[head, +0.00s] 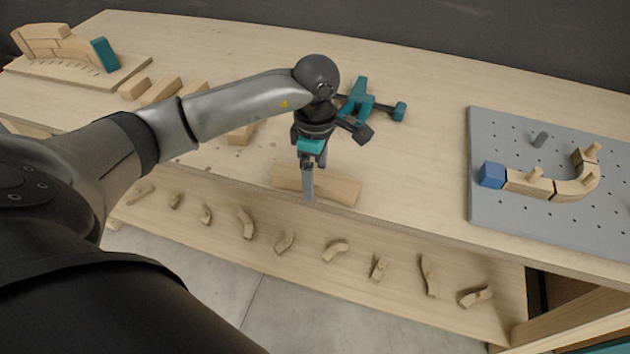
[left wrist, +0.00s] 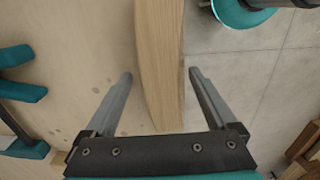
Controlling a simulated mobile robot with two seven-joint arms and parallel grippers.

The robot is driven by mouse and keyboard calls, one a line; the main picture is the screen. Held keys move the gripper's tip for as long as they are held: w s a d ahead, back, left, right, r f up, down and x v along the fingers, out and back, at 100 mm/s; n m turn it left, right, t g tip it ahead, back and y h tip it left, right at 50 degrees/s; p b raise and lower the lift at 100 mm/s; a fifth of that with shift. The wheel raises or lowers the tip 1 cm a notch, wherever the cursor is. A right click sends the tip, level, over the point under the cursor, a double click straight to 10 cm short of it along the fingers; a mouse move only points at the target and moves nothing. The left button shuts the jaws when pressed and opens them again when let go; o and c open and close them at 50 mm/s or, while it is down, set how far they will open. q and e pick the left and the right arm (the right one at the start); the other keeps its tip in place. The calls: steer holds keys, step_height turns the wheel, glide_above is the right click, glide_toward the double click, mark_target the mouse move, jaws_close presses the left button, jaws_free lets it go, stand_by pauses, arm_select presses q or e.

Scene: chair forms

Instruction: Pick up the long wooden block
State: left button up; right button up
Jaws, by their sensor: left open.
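The long wooden block (head: 338,190) lies on the tabletop close to its front edge in the head view, running left to right. It is pale wood with a slight curve. My left gripper (head: 308,190) is over its middle and hides part of it. In the left wrist view the block (left wrist: 159,60) runs between the two open fingers of the left gripper (left wrist: 160,85), with a gap on each side. I cannot tell how far the fingertips are above the tabletop. My right gripper is not in view.
A teal clamp (head: 362,104) lies behind the gripper. Several small wooden blocks (head: 160,90) sit at the left. A grey pegboard (head: 500,215) with a blue block (head: 491,174) and curved wooden pieces is at the right. A lower shelf (head: 300,265) holds several small wooden pieces.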

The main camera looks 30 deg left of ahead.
arm_select(q)
steer(key=shift+f, duration=0.45)
jaws_close()
stand_by(0.5)
